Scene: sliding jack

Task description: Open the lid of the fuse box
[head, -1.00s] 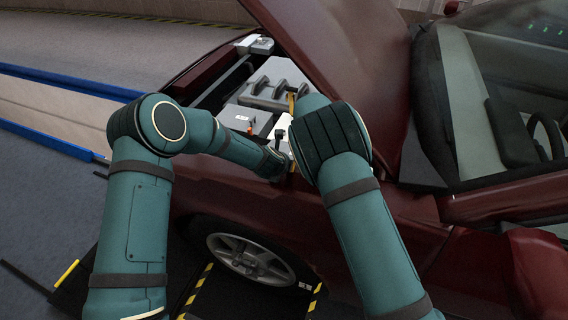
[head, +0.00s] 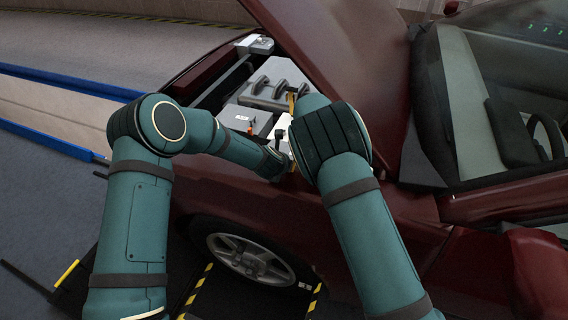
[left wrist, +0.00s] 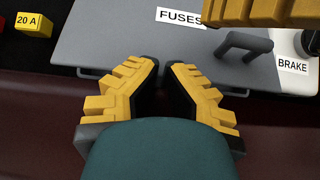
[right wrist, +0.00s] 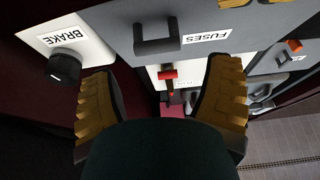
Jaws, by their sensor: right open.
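The fuse box lid is a flat grey cover (left wrist: 110,35) with a white FUSES label and a dark bar handle (left wrist: 245,42); it looks closed. In the right wrist view the lid (right wrist: 120,15) and handle (right wrist: 158,36) appear upside down. My left gripper (left wrist: 160,72) is over the lid's near edge, left of the handle; its yellow fingertips are close together with a narrow gap, nothing visible between them. My right gripper (right wrist: 160,85) is open and empty, its fingers wide apart below the handle. In the head view my arms hide both grippers and most of the lid.
A white BRAKE panel with a black knob (right wrist: 65,65) adjoins the lid. A yellow 20 A fuse (left wrist: 34,24) lies at the lid's left. A red-topped lever (right wrist: 168,75) shows between my right fingers. The raised dark red hood (head: 350,50) stands beside my right arm.

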